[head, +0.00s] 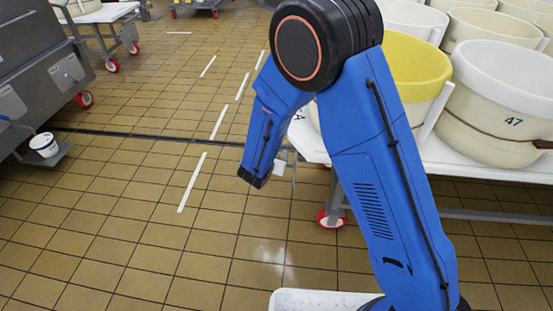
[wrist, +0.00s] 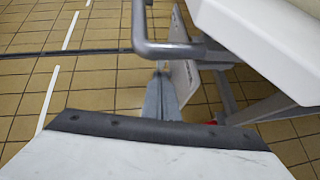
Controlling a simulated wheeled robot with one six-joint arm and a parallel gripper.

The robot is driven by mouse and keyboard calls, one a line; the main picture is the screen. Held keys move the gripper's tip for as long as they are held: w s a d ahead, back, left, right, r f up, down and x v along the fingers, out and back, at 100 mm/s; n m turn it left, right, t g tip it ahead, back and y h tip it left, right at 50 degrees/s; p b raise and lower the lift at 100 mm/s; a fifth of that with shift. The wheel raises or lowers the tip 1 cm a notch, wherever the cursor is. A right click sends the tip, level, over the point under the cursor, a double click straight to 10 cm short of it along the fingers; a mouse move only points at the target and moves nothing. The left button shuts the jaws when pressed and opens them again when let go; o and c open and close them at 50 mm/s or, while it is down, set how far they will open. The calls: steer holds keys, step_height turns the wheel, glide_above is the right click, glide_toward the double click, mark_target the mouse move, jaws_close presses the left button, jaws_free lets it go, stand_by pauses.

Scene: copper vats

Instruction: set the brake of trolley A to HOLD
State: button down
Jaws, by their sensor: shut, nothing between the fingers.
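Trolley A is the white-topped trolley (head: 303,137) at the right of the head view, with a letter A partly hidden by my arm. In the wrist view its white edge (wrist: 265,45) is at the upper right. My gripper (wrist: 160,72) is shut and empty, pointing down beside the trolley frame. A grey bent tube (wrist: 168,49) crosses close above the fingertips in the picture; I cannot tell whether they touch. A white plate (wrist: 186,85) hangs just right of the fingers. I cannot make out the brake or its setting. In the head view my arm hides most of the gripper.
Large tubs, one numbered 47 (head: 513,122) and one yellow inside (head: 415,70), stand on the trolley. A red caster (head: 331,218) is under it. Grey machinery (head: 45,60) and a small white bucket (head: 44,145) are at the left. The tiled floor (head: 130,200) between is clear.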

steer(key=shift+f, duration=0.15)
steer(key=s+f+t+h, duration=0.1)
steer(key=s+f+t, duration=0.3)
steer(key=f, duration=0.6)
steer(key=shift+a+f+t+h, duration=0.3)
steer(key=shift+a+t, duration=0.1)
steer(key=shift+t, duration=0.1)
steer(key=shift+w, duration=0.1)
glide_toward(285, 157)
steer(key=x, duration=0.5)
steer(key=shift+d, duration=0.1)
steer(key=shift+w+d+r, duration=0.1)
steer(key=shift+w+d, duration=0.05)
steer(key=shift+w, duration=0.3)
